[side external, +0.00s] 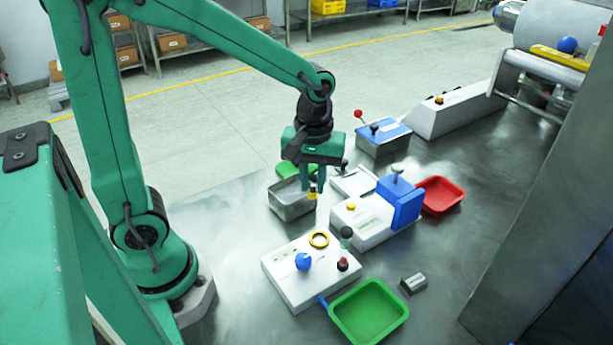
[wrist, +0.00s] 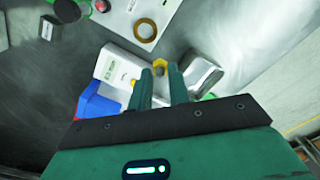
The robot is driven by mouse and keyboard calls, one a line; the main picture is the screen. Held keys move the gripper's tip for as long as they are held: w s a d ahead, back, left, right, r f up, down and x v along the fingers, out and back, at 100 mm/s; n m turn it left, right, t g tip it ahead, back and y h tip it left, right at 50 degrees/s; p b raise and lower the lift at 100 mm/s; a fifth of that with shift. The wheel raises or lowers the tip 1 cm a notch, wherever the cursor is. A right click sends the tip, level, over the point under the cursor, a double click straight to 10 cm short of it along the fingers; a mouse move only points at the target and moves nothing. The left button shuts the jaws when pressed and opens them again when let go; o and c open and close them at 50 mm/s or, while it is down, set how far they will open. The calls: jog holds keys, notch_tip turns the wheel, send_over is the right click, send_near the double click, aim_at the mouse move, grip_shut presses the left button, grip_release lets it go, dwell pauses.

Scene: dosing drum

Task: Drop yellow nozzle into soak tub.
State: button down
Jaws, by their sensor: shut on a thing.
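My gripper (side external: 313,186) points down and is shut on the yellow nozzle (side external: 312,193), a small yellow piece with a dark part. In the wrist view the nozzle (wrist: 159,66) shows between the two fingertips (wrist: 160,73). A grey metal open tub (side external: 288,210), which looks like the soak tub, stands on the bench just left of the nozzle in the side view. In the wrist view this tub (wrist: 218,74) lies just right of the fingers. The nozzle overlaps the tub's right edge in the side view; I cannot tell its exact height above the rim.
A white unit with a blue block (side external: 399,204) stands close on the right. A white board (side external: 290,280) with a yellow ring (side external: 319,239) lies in front. A green tray (side external: 370,312), a red tray (side external: 441,194) and a blue-topped metal box (side external: 384,137) stand around.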

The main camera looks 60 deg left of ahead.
jog(key=w+a+f, duration=0.1)
jog(key=w+a, duration=0.1)
jog(key=a, duration=0.7)
jog(key=shift+a, duration=0.3)
jog(key=shift+f, duration=0.1)
jog(key=shift+f, duration=2.95)
jog(key=c, duration=1.2)
grip_release()
jog(key=shift+c, duration=0.2)
jog(key=shift+r, duration=0.2)
notch_tip(320, 180, up, 8)
jog(key=shift+f, duration=0.25)
